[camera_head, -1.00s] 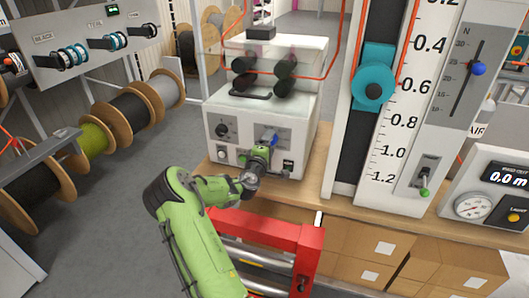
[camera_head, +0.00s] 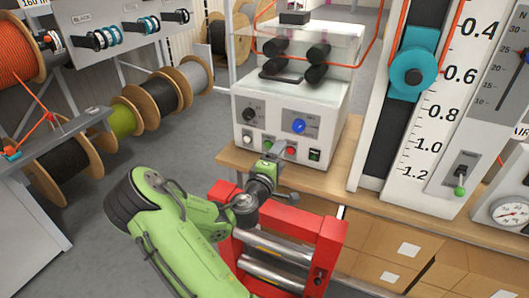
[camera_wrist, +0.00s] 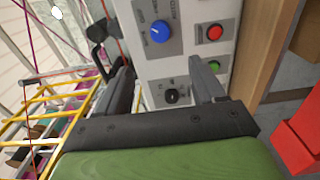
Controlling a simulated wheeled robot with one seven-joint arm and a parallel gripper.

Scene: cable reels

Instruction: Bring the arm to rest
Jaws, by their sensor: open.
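My green arm reaches in from the bottom of the head view. My gripper (camera_head: 276,154) is in front of the lower part of a white machine (camera_head: 290,105), near its row of buttons. In the wrist view the two dark fingers of my gripper (camera_wrist: 165,85) stand apart with nothing between them. Behind them the machine's panel shows a blue knob (camera_wrist: 160,32), a black knob (camera_wrist: 172,96), a red button (camera_wrist: 214,32) and a green button (camera_wrist: 212,67). I cannot tell from these views whether a fingertip touches the panel.
A red frame with metal rollers (camera_head: 278,247) stands just below and right of my gripper. A wooden bench (camera_head: 335,172) carries the machine and a tall scale (camera_head: 435,135) with a teal pulley (camera_head: 413,62). Cable reels (camera_head: 150,100) stand at the left.

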